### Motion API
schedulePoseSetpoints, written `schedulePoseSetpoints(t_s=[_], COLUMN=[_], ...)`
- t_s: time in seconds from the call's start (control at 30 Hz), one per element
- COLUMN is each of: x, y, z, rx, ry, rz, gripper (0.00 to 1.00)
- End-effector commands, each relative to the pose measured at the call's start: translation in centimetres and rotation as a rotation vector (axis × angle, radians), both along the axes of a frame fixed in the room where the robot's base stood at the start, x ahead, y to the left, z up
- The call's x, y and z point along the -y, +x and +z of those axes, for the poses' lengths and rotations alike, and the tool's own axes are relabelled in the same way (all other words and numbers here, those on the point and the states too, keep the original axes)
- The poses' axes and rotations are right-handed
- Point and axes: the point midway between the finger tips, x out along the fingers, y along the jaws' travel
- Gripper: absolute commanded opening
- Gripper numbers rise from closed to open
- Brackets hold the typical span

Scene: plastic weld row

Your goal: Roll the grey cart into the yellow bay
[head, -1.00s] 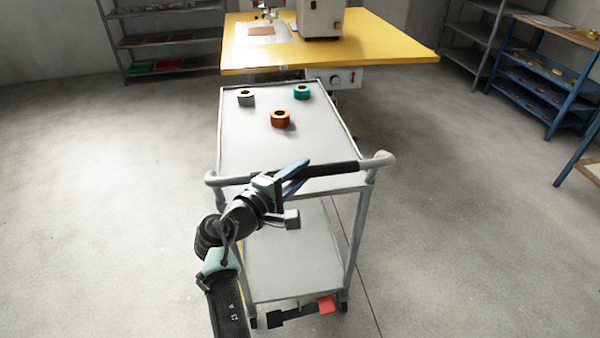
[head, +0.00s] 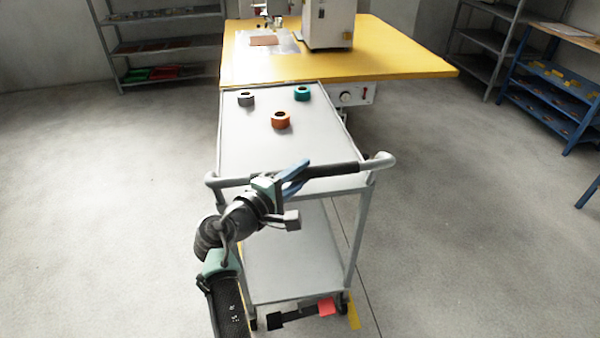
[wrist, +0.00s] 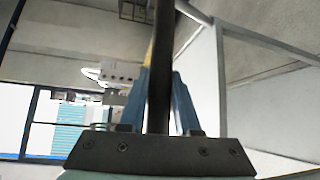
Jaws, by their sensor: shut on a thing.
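The grey cart (head: 270,150) stands in front of me, its far end close to the yellow-topped table. My gripper (head: 295,178) is shut on the dark grip of the cart's push handle (head: 335,170). In the wrist view, its blue fingers (wrist: 160,95) lie either side of the dark bar. Grey (head: 246,99), orange (head: 281,120) and teal (head: 302,93) rolls sit on the cart's top. A red pedal (head: 327,307) shows low at its near end. A strip of yellow floor marking (head: 354,312) shows beside the near right wheel; the rest of the bay is hidden.
The yellow-topped table (head: 390,60) carries a machine (head: 328,22) and has a control box (head: 350,94) below its edge. Grey shelves (head: 165,45) stand at the back left. A blue rack (head: 550,85) stands at right. Floor on both sides of the cart is clear.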

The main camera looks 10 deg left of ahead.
Motion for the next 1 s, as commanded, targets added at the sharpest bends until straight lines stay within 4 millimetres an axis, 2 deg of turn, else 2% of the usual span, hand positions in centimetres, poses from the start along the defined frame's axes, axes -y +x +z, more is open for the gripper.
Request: schedulePoseSetpoints(t_s=[0.37,0.4,0.57,0.87,1.0], x=[-0.17,-0.17,-0.11,-0.07,-0.59], y=[-0.04,-0.04,-0.04,-0.10,-0.97], z=[-0.12,-0.12,-0.11,-0.08,0.11], rx=[-0.003,-0.003,-0.002,-0.002,-0.001], ry=[0.000,0.000,0.000,0.000,0.001], rz=[0.003,0.003,0.002,0.001,0.002], gripper=[0.00,0.33,0.61,0.61,0.61])
